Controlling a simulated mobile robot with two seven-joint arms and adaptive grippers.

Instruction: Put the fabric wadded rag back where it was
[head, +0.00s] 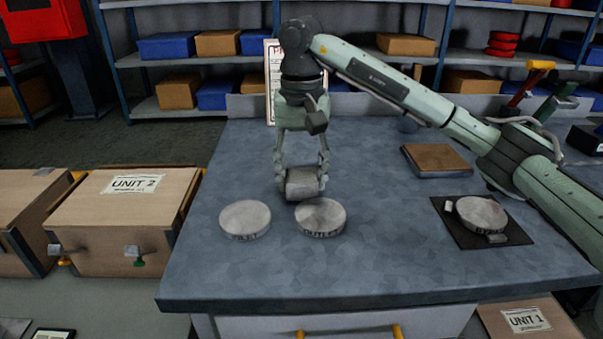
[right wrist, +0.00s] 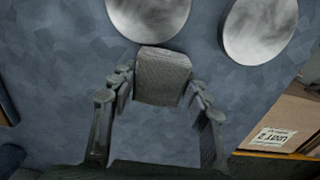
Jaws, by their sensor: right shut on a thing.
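A grey wadded rag (head: 302,184) is between the fingers of my right gripper (head: 302,178), which points down over the blue-grey bench (head: 380,270). In the right wrist view the rag (right wrist: 163,78) sits between the fingertips (right wrist: 160,88). The gripper is shut on it. I cannot tell whether the rag touches the bench top. It is just behind a round grey disc (head: 320,217) marked "OUTLET" in the head view. Another disc (head: 245,219) lies to the left. My left gripper is not in view.
A third disc (head: 481,214) lies on a black mat (head: 500,240) with small pieces beside it. A brown book-like block (head: 436,160) lies at the back right. The "UNIT 2" crate (head: 130,215) is left of the bench. The bench front is clear.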

